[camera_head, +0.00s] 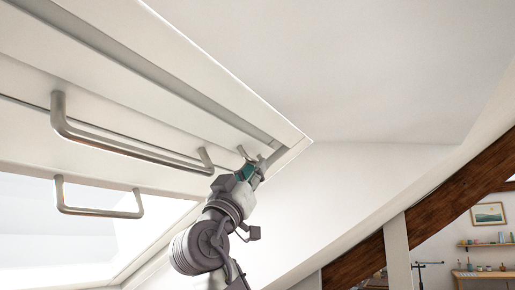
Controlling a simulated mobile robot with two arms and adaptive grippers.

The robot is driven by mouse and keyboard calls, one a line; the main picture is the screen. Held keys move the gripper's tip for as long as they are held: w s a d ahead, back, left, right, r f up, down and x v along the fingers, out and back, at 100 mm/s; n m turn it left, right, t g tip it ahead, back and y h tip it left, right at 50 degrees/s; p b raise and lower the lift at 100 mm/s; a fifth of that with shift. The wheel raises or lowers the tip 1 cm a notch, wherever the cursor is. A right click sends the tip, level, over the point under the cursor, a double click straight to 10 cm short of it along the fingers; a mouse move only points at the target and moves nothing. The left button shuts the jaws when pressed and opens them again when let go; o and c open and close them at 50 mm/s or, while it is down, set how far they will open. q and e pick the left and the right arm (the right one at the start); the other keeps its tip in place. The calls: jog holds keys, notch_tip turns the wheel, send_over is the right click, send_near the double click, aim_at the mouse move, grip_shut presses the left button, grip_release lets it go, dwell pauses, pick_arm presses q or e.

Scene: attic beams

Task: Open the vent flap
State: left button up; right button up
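The white roof window frame with its vent flap fills the upper left. A long grey metal bar handle (130,151) runs along it. I cannot tell where the flap's own edges lie. My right gripper (258,154) is raised close to the frame's right end, just right of the long handle's right end. Its two fingers look spread apart, with nothing seen between them. I cannot tell whether it touches the frame. My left gripper is not in view.
A smaller metal handle (98,212) sits lower on the window, by the bright glass (60,245). A sloped white ceiling (350,70) and a dark wooden beam (440,215) lie to the right. Beyond are a shelf (485,244) and a picture (488,214).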

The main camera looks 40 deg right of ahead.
jog(key=shift+p+x, duration=0.55)
jog(key=shift+x, duration=0.65)
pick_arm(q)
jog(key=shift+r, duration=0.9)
pick_arm(e)
jog(key=shift+w, duration=0.15)
grip_shut()
